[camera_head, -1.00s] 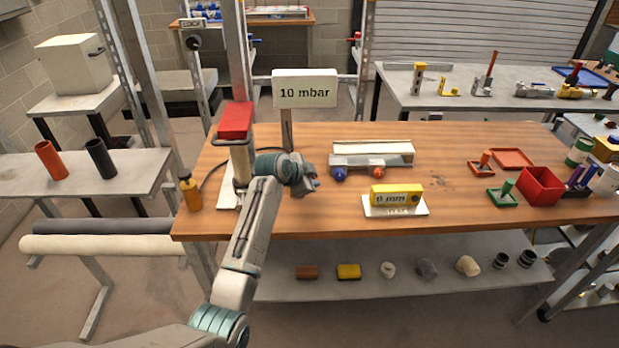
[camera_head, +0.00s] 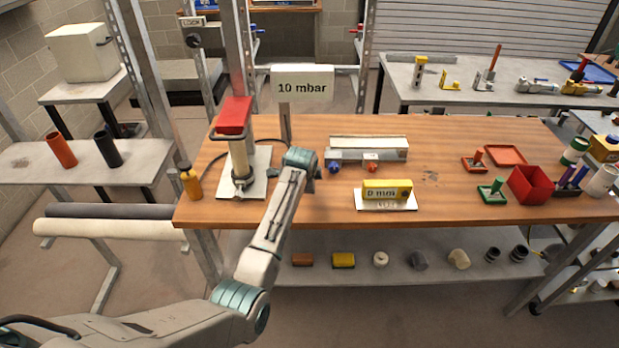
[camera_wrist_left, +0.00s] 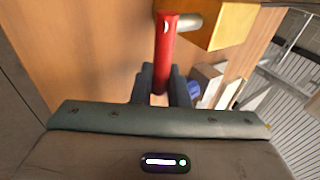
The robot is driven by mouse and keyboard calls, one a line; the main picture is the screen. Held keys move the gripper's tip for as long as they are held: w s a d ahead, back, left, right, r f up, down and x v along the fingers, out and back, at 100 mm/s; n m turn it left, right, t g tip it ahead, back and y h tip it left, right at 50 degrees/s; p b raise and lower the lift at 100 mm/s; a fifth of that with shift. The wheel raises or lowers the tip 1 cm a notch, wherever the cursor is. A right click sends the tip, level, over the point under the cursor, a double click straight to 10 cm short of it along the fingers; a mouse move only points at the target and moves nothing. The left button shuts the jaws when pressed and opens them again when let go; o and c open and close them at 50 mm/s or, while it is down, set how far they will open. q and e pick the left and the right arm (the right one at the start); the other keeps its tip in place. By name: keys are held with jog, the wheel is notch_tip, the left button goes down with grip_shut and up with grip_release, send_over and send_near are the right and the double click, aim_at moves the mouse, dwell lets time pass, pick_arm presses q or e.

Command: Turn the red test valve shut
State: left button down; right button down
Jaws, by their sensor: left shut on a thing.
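In the left wrist view a red valve handle (camera_wrist_left: 165,50) stands between the dark fingers of my left gripper (camera_wrist_left: 162,88). The fingers are shut on its near end. A short metal stub joins its far end, beside a yellow block. In the head view my left gripper (camera_head: 309,170) is low over the wooden bench, just left of a blue knob (camera_head: 333,167). The handle it holds is hidden there by the gripper. A small red knob (camera_head: 371,167) shows farther right. My right gripper is not in view.
A pump with a red top (camera_head: 234,114) stands left of the gripper, before a "10 mbar" sign (camera_head: 302,85). A yellow gauge block (camera_head: 387,190) on a white plate lies to the right. A red box (camera_head: 536,184) is farther right.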

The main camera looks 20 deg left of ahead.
pick_arm(q)
jog(key=c, duration=1.5)
grip_release()
jog(key=shift+o, duration=0.2)
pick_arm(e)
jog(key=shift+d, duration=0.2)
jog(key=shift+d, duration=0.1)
